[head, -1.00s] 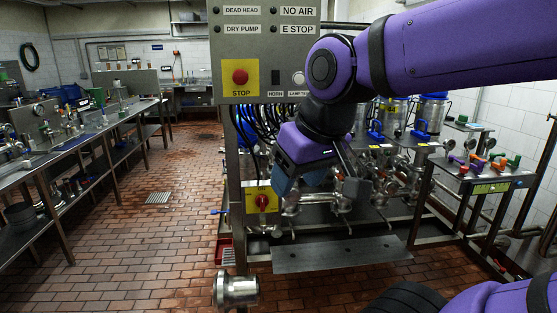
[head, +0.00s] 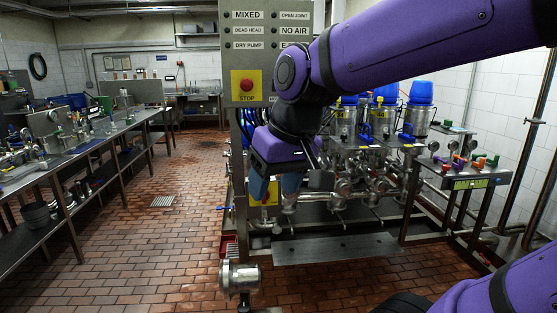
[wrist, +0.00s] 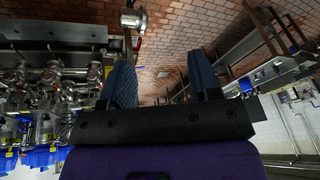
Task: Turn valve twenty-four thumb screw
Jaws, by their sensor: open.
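The valve matrix (head: 372,190) is a rack of steel pipes and valve bodies in the head view, right of and partly behind my gripper. It also shows at the left of the wrist view (wrist: 48,78). Several small handles and screws show on it, but no number is readable, so I cannot tell which is valve twenty-four or its thumb screw. My gripper (head: 274,188) hangs in front of the left end of the rack, fingers down. In the wrist view its two blue-padded fingers (wrist: 163,75) are apart with nothing between them. It seems clear of the valves.
A control panel (head: 266,50) with a red stop button stands behind my arm. A steel flanged fitting (head: 239,276) stands in front, low. A flat steel plate (head: 335,248) lies below the rack. A bench (head: 60,160) lines the left, with clear tiled floor (head: 150,250) between.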

